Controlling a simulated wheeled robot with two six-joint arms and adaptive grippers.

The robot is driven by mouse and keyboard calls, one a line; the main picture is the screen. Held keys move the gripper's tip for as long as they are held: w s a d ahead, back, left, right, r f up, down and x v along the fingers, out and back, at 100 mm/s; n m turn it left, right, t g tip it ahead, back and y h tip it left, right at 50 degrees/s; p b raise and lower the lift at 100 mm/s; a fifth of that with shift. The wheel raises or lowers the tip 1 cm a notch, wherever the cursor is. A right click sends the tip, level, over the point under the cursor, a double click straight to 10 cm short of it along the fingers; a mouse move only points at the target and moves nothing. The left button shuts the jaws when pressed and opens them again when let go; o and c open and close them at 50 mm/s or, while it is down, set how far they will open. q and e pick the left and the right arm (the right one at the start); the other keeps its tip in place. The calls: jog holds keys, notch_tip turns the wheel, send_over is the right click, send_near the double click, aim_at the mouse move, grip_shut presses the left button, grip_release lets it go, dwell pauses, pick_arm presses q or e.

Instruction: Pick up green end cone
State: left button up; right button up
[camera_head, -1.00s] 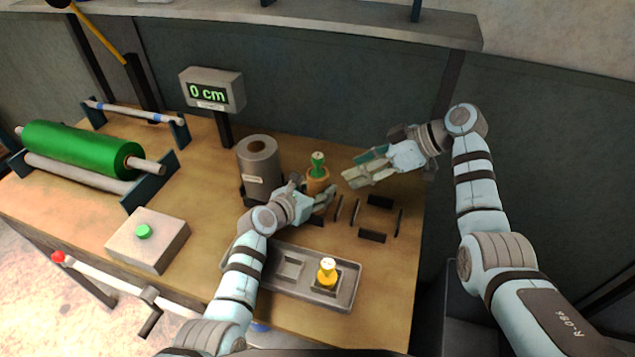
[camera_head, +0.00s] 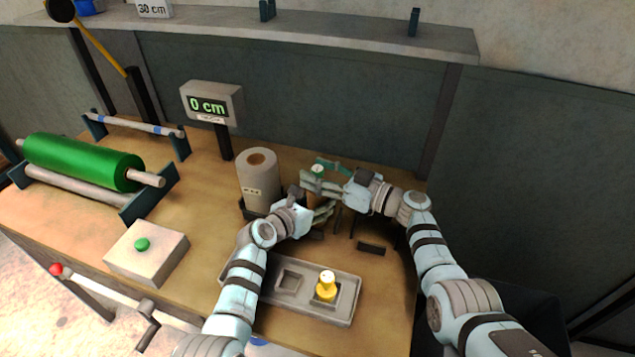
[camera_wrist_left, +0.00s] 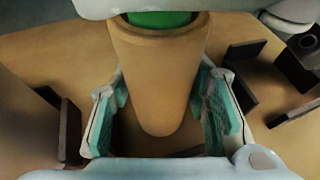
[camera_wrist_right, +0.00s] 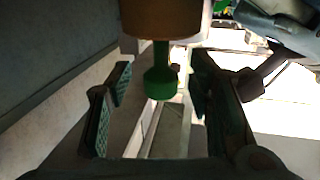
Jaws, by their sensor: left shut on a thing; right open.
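The green end cone (camera_head: 318,168) sits at the top of a brown tube (camera_wrist_left: 160,75); its green knob also shows in the right wrist view (camera_wrist_right: 160,83). My left gripper (camera_head: 320,213) is shut on the tube, its teal pads (camera_wrist_left: 165,112) on either side of it. My right gripper (camera_head: 318,183) is open at the green cone. In the right wrist view its fingers (camera_wrist_right: 160,90) stand to either side of the knob, with visible gaps. The hands hide much of the tube in the head view.
A grey roll (camera_head: 258,180) stands just left of the tube. A tray (camera_head: 301,310) with a yellow end cone (camera_head: 326,288) lies in front. A button box (camera_head: 147,255), a green foil roll (camera_head: 85,162) and a "0 cm" display (camera_head: 212,103) are at left.

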jog(key=shift+w+a, duration=0.15)
jog(key=shift+a, duration=0.2)
jog(key=shift+d, duration=0.1)
grip_shut()
notch_tip(320, 180, up, 10)
pick_arm(q)
jog(key=o, duration=1.2)
jog(key=shift+o, duration=0.2)
